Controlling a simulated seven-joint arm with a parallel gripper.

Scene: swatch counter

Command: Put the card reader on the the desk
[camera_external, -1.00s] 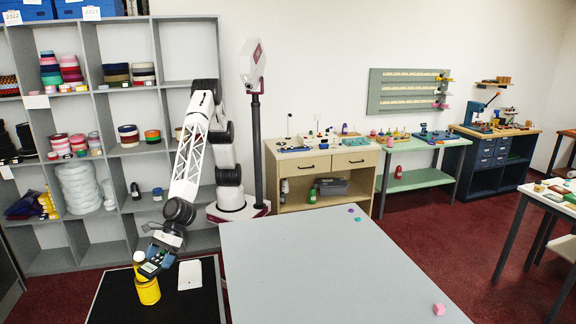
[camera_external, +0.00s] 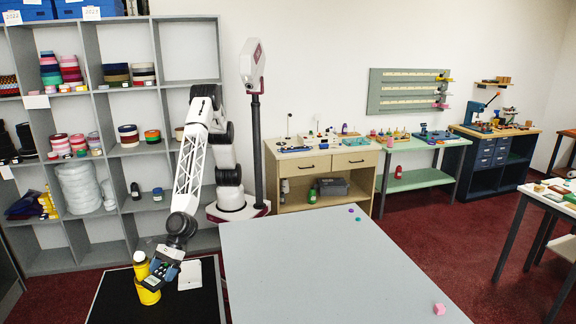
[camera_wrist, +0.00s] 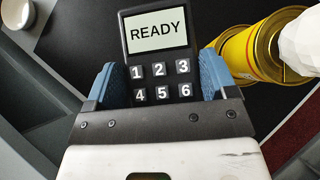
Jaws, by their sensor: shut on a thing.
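The card reader (camera_wrist: 157,45) is dark, with a lit "READY" screen and white number keys. In the wrist view it sits between the two blue fingers of my gripper (camera_wrist: 157,85), which is shut on it. In the external view my gripper (camera_external: 163,267) points down over the black surface at the left. I cannot tell how high the reader is held. The large grey desk (camera_external: 310,265) stands to the right, mostly bare.
A yellow can (camera_external: 150,296) and a yellow bottle (camera_external: 140,264) stand close beside the reader on the black surface (camera_external: 195,305). A white item (camera_external: 190,280) lies to the right. A pink block (camera_external: 439,309) and two small pieces lie at the desk's edges; its middle is clear.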

